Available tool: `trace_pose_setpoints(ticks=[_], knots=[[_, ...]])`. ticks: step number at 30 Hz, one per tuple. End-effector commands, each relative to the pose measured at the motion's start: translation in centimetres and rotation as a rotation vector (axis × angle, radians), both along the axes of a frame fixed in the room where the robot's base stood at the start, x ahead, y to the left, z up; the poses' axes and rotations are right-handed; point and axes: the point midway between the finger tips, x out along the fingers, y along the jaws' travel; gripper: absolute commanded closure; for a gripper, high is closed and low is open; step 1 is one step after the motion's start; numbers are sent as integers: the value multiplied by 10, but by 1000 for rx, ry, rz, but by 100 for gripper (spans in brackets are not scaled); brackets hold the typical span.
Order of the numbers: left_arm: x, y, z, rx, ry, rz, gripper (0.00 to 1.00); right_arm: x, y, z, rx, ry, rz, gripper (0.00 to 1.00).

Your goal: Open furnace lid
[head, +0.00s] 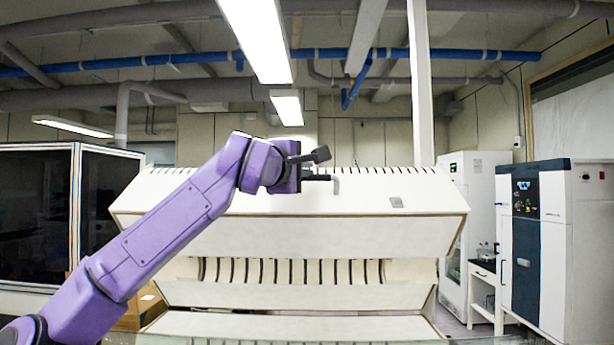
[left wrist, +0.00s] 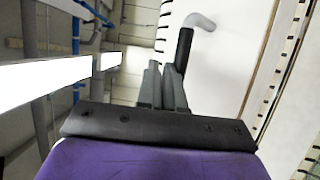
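The cream-white furnace (head: 300,235) fills the middle of the head view. Its broad upper section, which looks like the lid (head: 410,222), has a sloping front face with slots along its top edge. A bent handle (head: 335,185), dark along its bar and grey at the bend, stands near the top; it also shows in the left wrist view (left wrist: 200,22). My left gripper (head: 319,155) is just above the dark bar. In the left wrist view its fingers (left wrist: 163,85) lie close together, beside the handle, with nothing seen between them. Contact with the handle cannot be told. My right gripper is out of view.
A dark-glazed cabinet (head: 38,215) stands at the left, with a cardboard box (head: 140,312) near the furnace's left end. A grey-and-white machine (head: 540,250) and a tall white cabinet (head: 478,215) stand at the right. Pipes and lamps hang overhead.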

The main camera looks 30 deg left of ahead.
Motion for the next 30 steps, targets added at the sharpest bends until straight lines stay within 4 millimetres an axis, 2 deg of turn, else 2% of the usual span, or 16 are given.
trace_pose_setpoints(ticks=[1, 30], knots=[[0, 3, -11, -7, 17, 7, 76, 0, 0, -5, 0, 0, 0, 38], [-83, -11, -5, -3, 3, 4, 76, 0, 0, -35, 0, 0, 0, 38]])
